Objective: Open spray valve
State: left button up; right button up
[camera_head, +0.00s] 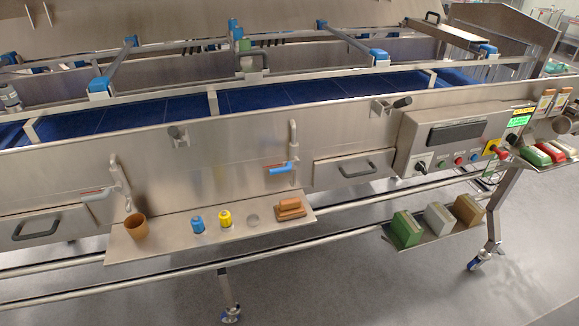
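Two valves sit on vertical pipes on the front steel panel of the conveyor. The valve with a blue handle (279,169) is right of centre; the handle points left, roughly level, with a small red part on it. The valve with a pale grey handle (98,194) is at the left; its handle also points left, roughly level, with a red strip. I see no label that tells which is the spray valve. Neither of my grippers is in view.
A steel shelf (160,246) below the valves holds a brown cup (136,227), a blue bottle (197,224), a yellow bottle (225,219) and brown blocks (290,209). A control box (455,137) is at the right. A lower shelf (428,240) holds three boxes.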

aim_at(297, 162)
jog(key=j+z, duration=0.35)
jog(key=j, duration=0.4)
jog(key=k+j+z, duration=0.15)
jog(key=j+z, duration=0.25)
jog(key=j, duration=0.35)
